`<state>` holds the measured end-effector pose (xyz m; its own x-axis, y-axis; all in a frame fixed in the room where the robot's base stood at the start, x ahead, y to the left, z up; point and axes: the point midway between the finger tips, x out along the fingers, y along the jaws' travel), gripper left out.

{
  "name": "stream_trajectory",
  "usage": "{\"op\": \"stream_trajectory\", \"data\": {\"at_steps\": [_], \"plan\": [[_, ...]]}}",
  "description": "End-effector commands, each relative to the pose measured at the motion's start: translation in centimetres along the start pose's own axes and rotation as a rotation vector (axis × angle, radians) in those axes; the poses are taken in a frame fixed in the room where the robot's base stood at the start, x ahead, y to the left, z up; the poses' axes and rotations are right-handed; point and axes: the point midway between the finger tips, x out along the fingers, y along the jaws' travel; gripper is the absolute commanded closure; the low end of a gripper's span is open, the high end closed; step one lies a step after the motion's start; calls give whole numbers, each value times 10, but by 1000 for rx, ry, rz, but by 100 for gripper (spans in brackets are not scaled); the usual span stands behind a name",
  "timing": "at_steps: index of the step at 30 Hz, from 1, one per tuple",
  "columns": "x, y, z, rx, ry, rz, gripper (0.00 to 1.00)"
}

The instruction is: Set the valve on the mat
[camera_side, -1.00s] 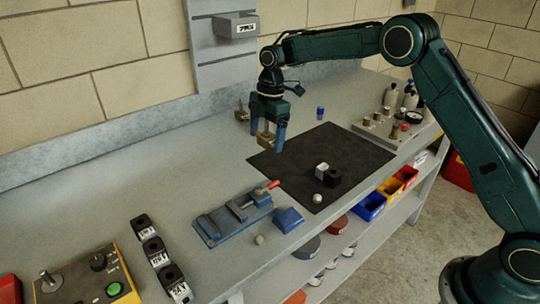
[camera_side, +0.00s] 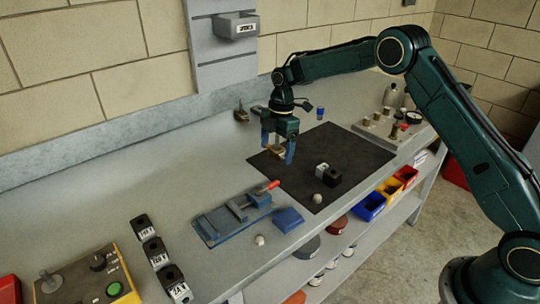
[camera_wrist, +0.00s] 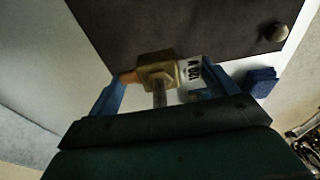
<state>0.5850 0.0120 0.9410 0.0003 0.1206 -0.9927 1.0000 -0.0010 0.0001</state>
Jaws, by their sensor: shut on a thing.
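A brass valve with a stem and a white printed label (camera_wrist: 158,70) is between my gripper's blue fingers in the wrist view. My gripper (camera_side: 277,153) is shut on this valve (camera_side: 278,152) and holds it over the left part of the black mat (camera_side: 318,140) in the side view. The mat also shows in the wrist view (camera_wrist: 200,28), beyond the valve. I cannot tell how much gap lies between the valve and the mat. Part of the valve is hidden by the fingers.
A blue vise (camera_side: 232,217) with a red handle and a blue block (camera_side: 287,220) stand in front.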

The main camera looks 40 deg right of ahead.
Motion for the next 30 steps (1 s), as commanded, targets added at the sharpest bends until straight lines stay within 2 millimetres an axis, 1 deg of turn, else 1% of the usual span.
{"op": "stream_trajectory", "data": {"at_steps": [5,8,12,15,29,30], "plan": [[3,0,0,-1,0,1,48],[11,0,1,-1,0,0,48],[28,0,3,-1,0,-1,48],[36,0,4,-1,0,1,48],[41,0,5,-1,0,1,48],[42,0,5,0,0,0,13]]}}
